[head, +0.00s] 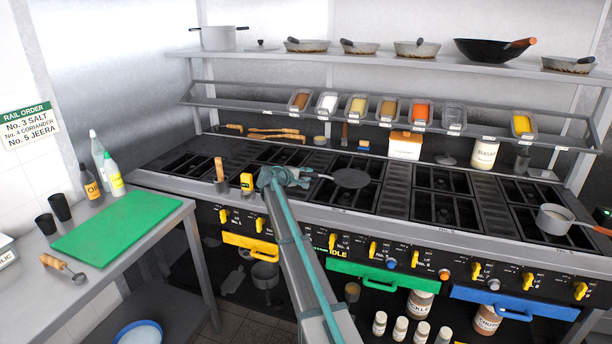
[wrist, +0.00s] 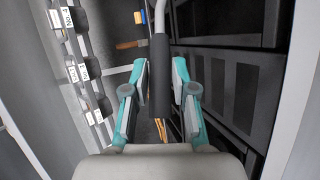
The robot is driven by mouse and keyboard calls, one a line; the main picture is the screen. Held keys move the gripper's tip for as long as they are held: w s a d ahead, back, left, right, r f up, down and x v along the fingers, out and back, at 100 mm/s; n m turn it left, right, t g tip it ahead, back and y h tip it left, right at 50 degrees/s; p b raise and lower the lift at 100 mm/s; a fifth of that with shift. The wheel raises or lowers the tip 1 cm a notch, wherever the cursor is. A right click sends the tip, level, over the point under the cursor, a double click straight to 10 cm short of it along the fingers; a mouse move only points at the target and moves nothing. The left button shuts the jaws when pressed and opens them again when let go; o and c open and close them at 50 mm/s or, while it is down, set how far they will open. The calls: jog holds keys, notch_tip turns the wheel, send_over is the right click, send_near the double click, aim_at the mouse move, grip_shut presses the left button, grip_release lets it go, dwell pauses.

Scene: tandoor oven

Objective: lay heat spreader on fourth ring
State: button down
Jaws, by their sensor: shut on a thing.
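The heat spreader (head: 350,178) is a dark flat disc on a thin metal handle, over the middle-left part of the black range. My gripper (head: 292,177) is to the left of the disc and is shut on its handle. In the wrist view, the black grip of the handle (wrist: 159,75) lies between the two teal-and-grey fingers of my gripper (wrist: 160,80). The disc itself is outside the wrist view. The rings show as black grates, one of them at the right of the disc (head: 436,207). I cannot tell whether the disc touches the range or hovers.
A wooden-handled tool (head: 219,172) and a yellow device (head: 247,182) stand on the range at left. A saucepan (head: 555,219) sits at far right. A white box (head: 404,146) and jar (head: 484,154) stand behind. A rail of spice tins (head: 389,108) hangs above the back.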

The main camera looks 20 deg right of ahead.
jog(key=shift+f+b, duration=1.7)
jog(key=shift+f, duration=0.85)
jog(key=shift+f+b, duration=0.6)
jog(key=shift+f, duration=0.1)
jog(key=c, duration=0.8)
grip_release()
jog(key=shift+c, duration=0.2)
jog(key=shift+f, duration=0.1)
jog(key=shift+a, duration=0.1)
jog(key=v, duration=1.2)
